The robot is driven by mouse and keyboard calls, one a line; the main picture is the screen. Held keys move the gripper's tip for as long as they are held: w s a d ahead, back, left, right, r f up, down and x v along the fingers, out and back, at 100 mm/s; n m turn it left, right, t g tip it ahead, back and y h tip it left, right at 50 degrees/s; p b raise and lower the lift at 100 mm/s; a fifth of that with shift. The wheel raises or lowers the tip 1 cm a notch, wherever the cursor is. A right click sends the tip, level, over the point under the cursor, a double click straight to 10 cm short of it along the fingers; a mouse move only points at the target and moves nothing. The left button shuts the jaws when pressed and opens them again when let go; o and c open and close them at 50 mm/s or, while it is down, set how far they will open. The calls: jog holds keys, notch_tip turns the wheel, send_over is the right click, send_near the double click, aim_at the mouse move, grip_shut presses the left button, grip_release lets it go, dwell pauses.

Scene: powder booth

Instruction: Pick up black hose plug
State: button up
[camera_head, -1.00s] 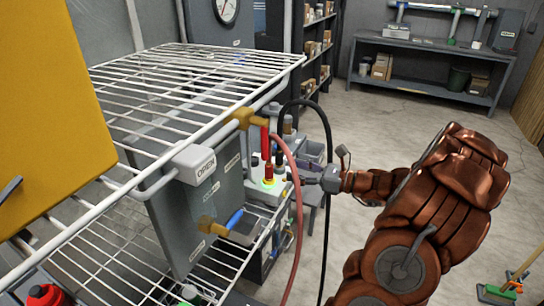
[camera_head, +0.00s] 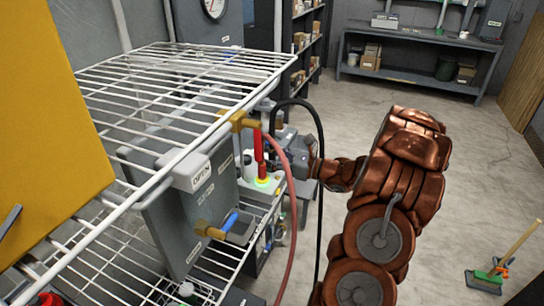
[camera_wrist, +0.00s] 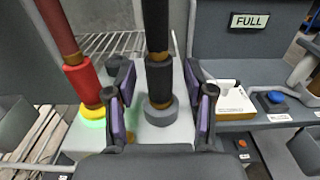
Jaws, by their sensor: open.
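In the wrist view the black hose plug (camera_wrist: 158,78) stands upright in a round grey collar (camera_wrist: 161,111) on a light block. My gripper (camera_wrist: 160,96) is open, with one purple-padded finger on each side of the plug. Gaps show between the fingers and the plug. In the head view my gripper (camera_head: 280,146) is at the block beside the red plug, and the black hose (camera_head: 320,135) arches over it. The black plug itself is mostly hidden there.
A red hose plug (camera_wrist: 80,82) stands in a glowing yellow-green collar just left of my gripper; it also shows in the head view (camera_head: 259,150).

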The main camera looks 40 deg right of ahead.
grip_shut()
dwell(0.4)
